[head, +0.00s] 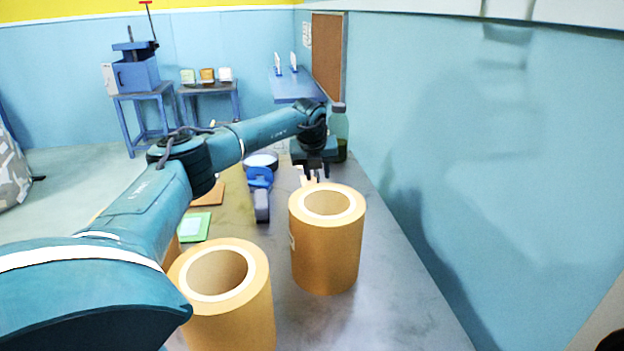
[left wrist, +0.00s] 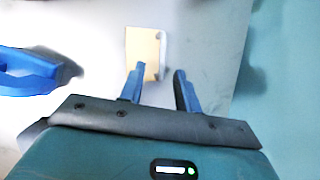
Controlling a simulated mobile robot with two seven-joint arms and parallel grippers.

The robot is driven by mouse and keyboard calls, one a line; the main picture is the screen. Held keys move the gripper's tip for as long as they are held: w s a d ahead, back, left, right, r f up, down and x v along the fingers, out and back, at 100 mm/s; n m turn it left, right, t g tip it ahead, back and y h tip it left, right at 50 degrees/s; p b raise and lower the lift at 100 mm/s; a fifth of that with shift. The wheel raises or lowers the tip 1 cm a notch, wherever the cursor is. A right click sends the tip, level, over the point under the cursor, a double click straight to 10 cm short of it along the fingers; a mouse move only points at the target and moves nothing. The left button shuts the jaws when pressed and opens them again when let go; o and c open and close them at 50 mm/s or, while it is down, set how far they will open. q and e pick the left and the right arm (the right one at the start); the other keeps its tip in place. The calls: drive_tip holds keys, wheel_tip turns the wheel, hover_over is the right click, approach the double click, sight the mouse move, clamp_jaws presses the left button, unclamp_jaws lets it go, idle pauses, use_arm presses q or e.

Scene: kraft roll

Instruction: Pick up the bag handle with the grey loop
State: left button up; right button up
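A small tan piece with a white edge (left wrist: 142,45) lies on the table in the left wrist view, with a thin grey curved part along its right side. It may be the bag handle with the grey loop. In the head view a pale bit of it (head: 302,174) shows beside my left gripper (head: 317,177). My left gripper also shows in the left wrist view (left wrist: 158,76). Its two blue fingers are apart with nothing between them, and the left fingertip overlaps the lower edge of the tan piece. I cannot tell the height gap. My right gripper is out of view.
Two kraft rolls (head: 327,245) (head: 228,305) stand upright on the near table. A blue tool (head: 261,190), a green pad (head: 194,228) and a dark green bottle (head: 339,130) are also there. A wall borders the table on the right. The near right table surface is clear.

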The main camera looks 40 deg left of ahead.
use_arm(q)
clamp_jaws()
drive_tip(key=shift+r, duration=0.1)
idle(0.3)
